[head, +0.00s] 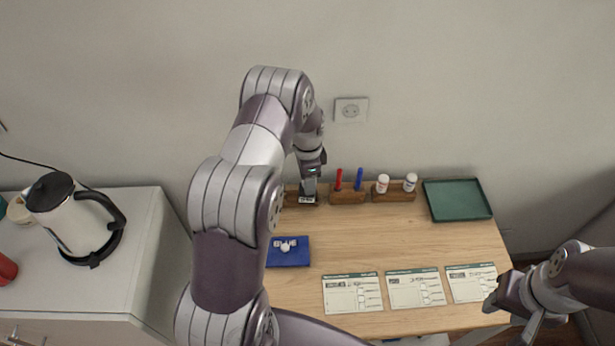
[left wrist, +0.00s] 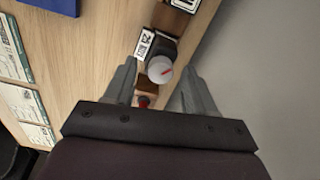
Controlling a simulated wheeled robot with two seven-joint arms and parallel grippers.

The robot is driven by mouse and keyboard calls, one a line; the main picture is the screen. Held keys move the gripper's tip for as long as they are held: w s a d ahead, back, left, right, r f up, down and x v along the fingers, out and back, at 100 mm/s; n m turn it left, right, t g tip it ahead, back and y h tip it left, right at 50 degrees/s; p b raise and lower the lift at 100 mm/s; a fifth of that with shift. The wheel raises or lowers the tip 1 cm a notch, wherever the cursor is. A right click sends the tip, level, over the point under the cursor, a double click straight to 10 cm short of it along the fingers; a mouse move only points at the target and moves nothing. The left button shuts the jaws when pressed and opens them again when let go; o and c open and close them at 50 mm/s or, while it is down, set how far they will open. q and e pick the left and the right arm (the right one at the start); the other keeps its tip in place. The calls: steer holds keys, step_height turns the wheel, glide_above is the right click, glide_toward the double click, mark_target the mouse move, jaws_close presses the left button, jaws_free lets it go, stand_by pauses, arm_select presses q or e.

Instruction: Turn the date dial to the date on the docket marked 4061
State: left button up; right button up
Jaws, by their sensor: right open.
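The date dial (left wrist: 160,69) shows in the left wrist view as a pale round knob with a red mark, beside a small white number label (left wrist: 145,44). My left gripper (left wrist: 160,72) is open, with its fingers apart on either side of the knob; I cannot tell whether they touch it. In the head view my left gripper (head: 310,180) is over the dial's stand (head: 308,199) at the back of the table. Three dockets (head: 352,294) (head: 415,289) (head: 471,283) lie along the front; their numbers and dates are too small to read. My right gripper (head: 514,316) is open and empty at the front right.
Wooden blocks at the back hold a red pen (head: 338,180), a blue pen (head: 359,179) and two small bottles (head: 382,183) (head: 410,182). A green tray (head: 457,214) is at the back right. A blue pad (head: 288,258) lies left. The table's middle is clear.

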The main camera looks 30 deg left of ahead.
arm_select(q)
step_height(320, 180, up, 13)
steer(key=b, duration=0.2)
steer(key=shift+f, duration=0.15)
